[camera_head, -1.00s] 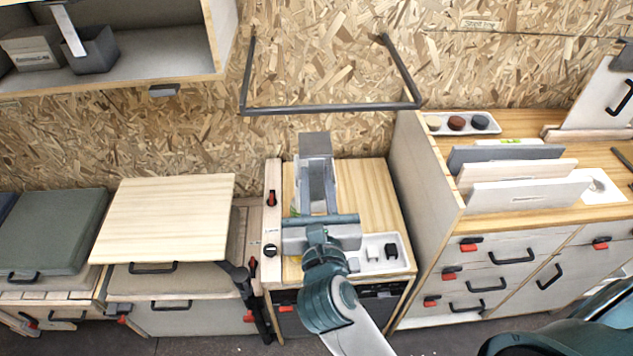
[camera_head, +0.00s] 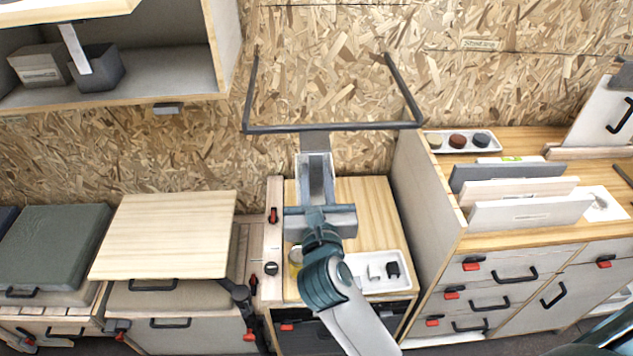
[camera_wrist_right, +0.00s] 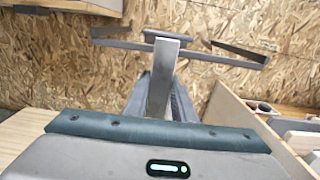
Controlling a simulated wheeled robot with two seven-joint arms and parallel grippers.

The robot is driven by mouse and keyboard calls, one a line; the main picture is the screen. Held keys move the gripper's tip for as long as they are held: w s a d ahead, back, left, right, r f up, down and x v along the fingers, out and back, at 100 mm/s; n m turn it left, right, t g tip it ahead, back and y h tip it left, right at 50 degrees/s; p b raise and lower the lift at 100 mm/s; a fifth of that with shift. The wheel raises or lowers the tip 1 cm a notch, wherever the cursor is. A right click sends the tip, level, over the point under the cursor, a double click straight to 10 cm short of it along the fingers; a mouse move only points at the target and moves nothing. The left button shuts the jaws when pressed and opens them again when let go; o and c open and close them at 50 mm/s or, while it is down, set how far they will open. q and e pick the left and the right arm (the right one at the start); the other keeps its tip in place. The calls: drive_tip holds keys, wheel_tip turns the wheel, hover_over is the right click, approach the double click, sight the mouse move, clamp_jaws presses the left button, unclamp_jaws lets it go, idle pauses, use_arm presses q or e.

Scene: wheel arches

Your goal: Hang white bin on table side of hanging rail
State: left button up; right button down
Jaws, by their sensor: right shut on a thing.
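The hanging rail (camera_head: 375,126) is a dark grey bar with two arms running to the chipboard wall; it also shows in the right wrist view (camera_wrist_right: 222,57). My right gripper (camera_head: 316,180) points toward the wall above the small wooden table. It is shut on a narrow pale grey piece (camera_wrist_right: 162,80), which I take to be the white bin (camera_head: 315,142). Most of its shape is hidden by the fingers. In the head view its far end meets the rail's bar; I cannot tell whether they touch. My left gripper is out of view.
The small wooden table (camera_head: 370,205) holds a white tray (camera_head: 375,270) at its front. A taller drawer cabinet (camera_head: 500,265) stands close on the right. A shelf with grey boxes (camera_head: 97,70) hangs at upper left. A wooden board (camera_head: 165,235) lies at left.

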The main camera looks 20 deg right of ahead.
drive_tip(key=shift+x, duration=2.3)
drive_tip(key=shift+b+x, duration=0.8)
drive_tip(key=shift+x, duration=1.1)
drive_tip(key=shift+w+f, duration=0.15)
drive_tip(key=shift+f, duration=0.15)
drive_tip(key=shift+f+b, duration=0.65)
drive_tip(key=shift+f, duration=0.15)
drive_tip(key=c, duration=1.4)
unclamp_jaws()
